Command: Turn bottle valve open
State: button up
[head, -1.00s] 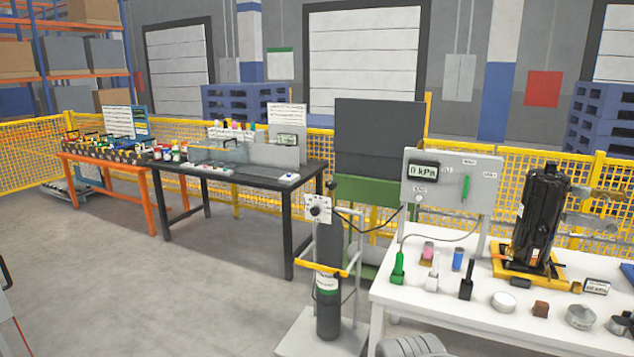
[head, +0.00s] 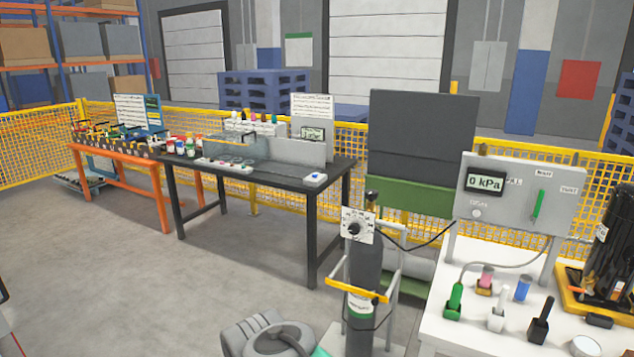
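A dark gas bottle (head: 365,270) stands upright in a light metal frame with a yellow bar (head: 357,290), right of the middle of the head view. A white plate with a round black knob (head: 354,229) is fixed at the bottle's upper end. A small black cap or handle (head: 372,195) sticks up above it; I cannot tell which of the two is the valve, or its setting. A dark hose runs right from the bottle top to a grey panel whose display (head: 486,183) reads 0 kPa. My gripper is not in view; only grey parts of my arm show at the bottom edge, left of the bottle.
A white table (head: 455,335) with a green-handled tool (head: 454,302), other small tools and a black compressor (head: 615,250) stands right of the bottle. A black workbench (head: 320,172) and an orange bench (head: 120,170) stand at the left. The floor (head: 150,290) at front left is clear.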

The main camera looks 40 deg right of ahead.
aim_at(371, 194)
jog(key=u, duration=0.05)
jog(key=i, duration=1.1)
jog(key=z, duration=0.75)
jog(key=i, duration=0.85)
jog(key=z, duration=0.75)
